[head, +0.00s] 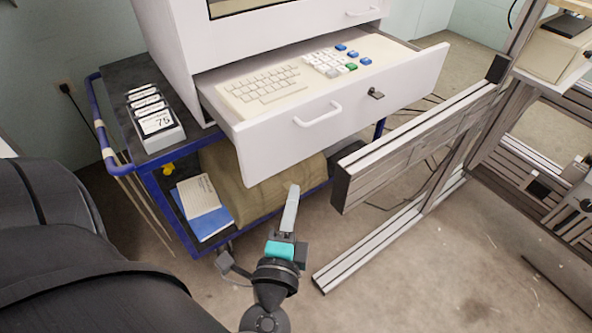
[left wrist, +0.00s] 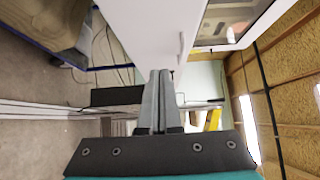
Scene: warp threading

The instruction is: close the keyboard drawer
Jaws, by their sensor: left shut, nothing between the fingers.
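The keyboard drawer (head: 285,147) is pulled out of the white cabinet (head: 185,45). It holds a cream keyboard (head: 265,86) with blue, white and green keys. Its white front has a handle (head: 318,114) and a small dark lock (head: 376,93). My left gripper (head: 293,192) is shut and empty, in front of and below the drawer front in the head view, seemingly apart from it. In the left wrist view, the shut fingers (left wrist: 158,75) point toward a white panel (left wrist: 150,30) with a handle, very near the fingertips. Whether they touch it is unclear. My right gripper is not in view.
The cabinet stands on a blue-framed cart (head: 150,180) with a box of cards (head: 155,122) on top and papers (head: 202,200) on the lower shelf. An aluminium frame (head: 420,140) stands close right of the drawer. Bare floor (head: 420,270) lies at the front right.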

